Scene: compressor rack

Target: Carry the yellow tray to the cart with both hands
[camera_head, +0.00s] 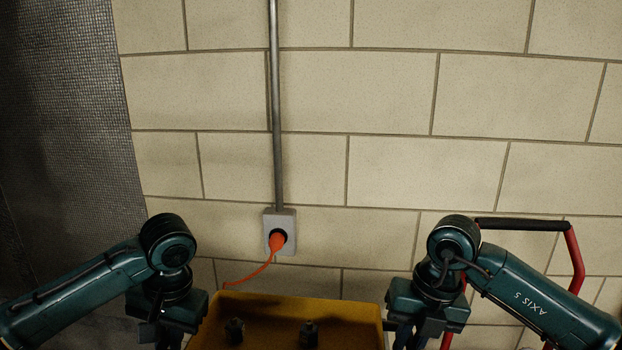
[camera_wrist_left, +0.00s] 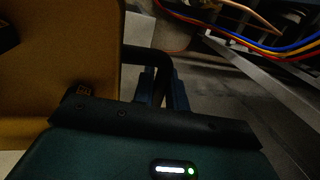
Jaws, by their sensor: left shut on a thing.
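The yellow tray (camera_head: 290,310) shows at the bottom middle of the head view, its near part cut off by the frame. Two small dark knobbed items (camera_head: 235,331) (camera_head: 309,333) are in it. My left gripper (camera_head: 170,338) is at the tray's left side. In the left wrist view, the left gripper (camera_wrist_left: 163,92) is shut on a black handle (camera_wrist_left: 143,56) beside the tray's wall (camera_wrist_left: 70,70). My right gripper (camera_head: 405,338) is at the tray's right side; its fingertips are cut off or hidden, so its grip is unclear.
A red frame with a black bar (camera_head: 520,224) stands at the right, partly behind my right arm; I cannot tell whether it is the cart. A block wall with an outlet and orange plug (camera_head: 277,241) is behind. Coloured cables (camera_wrist_left: 250,42) and a metal rail (camera_wrist_left: 262,80) lie beside the left gripper.

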